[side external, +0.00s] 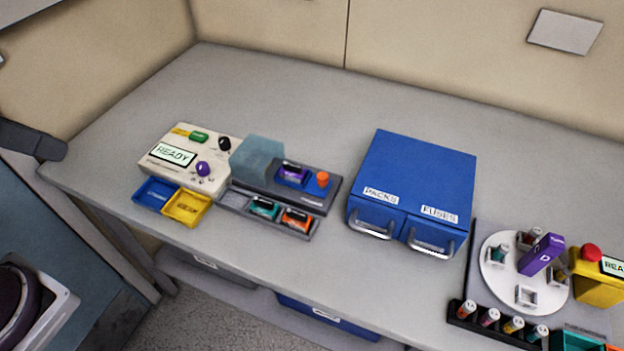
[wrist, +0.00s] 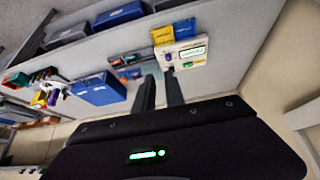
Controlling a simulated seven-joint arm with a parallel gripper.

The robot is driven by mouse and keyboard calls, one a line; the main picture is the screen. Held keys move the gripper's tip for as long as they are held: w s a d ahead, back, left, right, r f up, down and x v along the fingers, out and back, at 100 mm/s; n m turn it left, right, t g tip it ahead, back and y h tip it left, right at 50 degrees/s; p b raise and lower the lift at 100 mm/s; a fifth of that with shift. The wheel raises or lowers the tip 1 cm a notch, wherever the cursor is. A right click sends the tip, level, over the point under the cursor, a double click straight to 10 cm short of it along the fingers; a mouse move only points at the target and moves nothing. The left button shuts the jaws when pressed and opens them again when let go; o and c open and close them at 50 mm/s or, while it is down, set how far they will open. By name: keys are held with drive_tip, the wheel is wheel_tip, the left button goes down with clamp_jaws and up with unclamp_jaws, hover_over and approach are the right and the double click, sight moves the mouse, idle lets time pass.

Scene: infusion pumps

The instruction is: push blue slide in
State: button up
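The blue slide (side external: 156,193) is an open-topped tray that sticks out from the front of the cream pump unit (side external: 165,152), at its left. A yellow slide (side external: 187,208) sticks out beside it. The unit's screen reads READY. In the wrist view the blue slide (wrist: 184,26) shows at the top, with the yellow slide (wrist: 162,36) to its left and the cream unit (wrist: 190,62) below. My gripper (wrist: 160,77) is open and empty, its two dark fingers apart, well away from the slides. The side external view does not clearly show it.
A grey unit (side external: 325,199) with a clear raised lid and cartridges stands right of the cream unit. Further right are a blue two-drawer cabinet (side external: 415,175) and a white turntable (side external: 497,286). The table (side external: 265,92) is clear behind them. Bins (side external: 330,316) sit underneath.

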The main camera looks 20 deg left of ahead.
drive_tip(key=w+d+r+m+t+h, duration=0.1)
drive_tip(key=w+d+r+h, duration=0.1)
drive_tip(key=w+d+r, duration=0.3)
drive_tip(key=w+d+r+m+t+h, duration=0.1)
drive_tip(key=w+d+r+t+h, duration=0.1)
drive_tip(key=w+d+r, duration=0.3)
drive_tip(key=w+d+r+m+t+h, duration=0.1)
drive_tip(key=w+d+r+t+h, duration=0.1)
drive_tip(key=w+d+r, duration=0.4)
drive_tip(key=shift+w+d+r+m, duration=0.1)
drive_tip(key=shift+w+d+m, duration=0.1)
drive_tip(key=shift+w+d, duration=1.15)
drive_tip(key=shift+w+d+m, duration=0.2)
drive_tip(key=shift+w+d, duration=0.8)
drive_tip(key=shift+w, duration=0.5)
clamp_jaws()
drive_tip(key=w+d+f+n+t+y, duration=0.2)
drive_tip(key=w+d+n, duration=0.1)
drive_tip(key=w+d, duration=0.6)
drive_tip(key=g+y, duration=0.7)
drive_tip(key=y, duration=0.2)
approach(330, 186)
drive_tip(key=w+f, duration=0.1)
drive_tip(key=w+a+f, duration=0.1)
drive_tip(key=f, duration=0.1)
drive_tip(key=shift+a+g, duration=0.15)
drive_tip(key=shift+g, duration=0.15)
drive_tip(key=shift+w+a+f, duration=0.15)
drive_tip(key=shift+w+f, duration=0.05)
drive_tip(key=shift+f, duration=0.1)
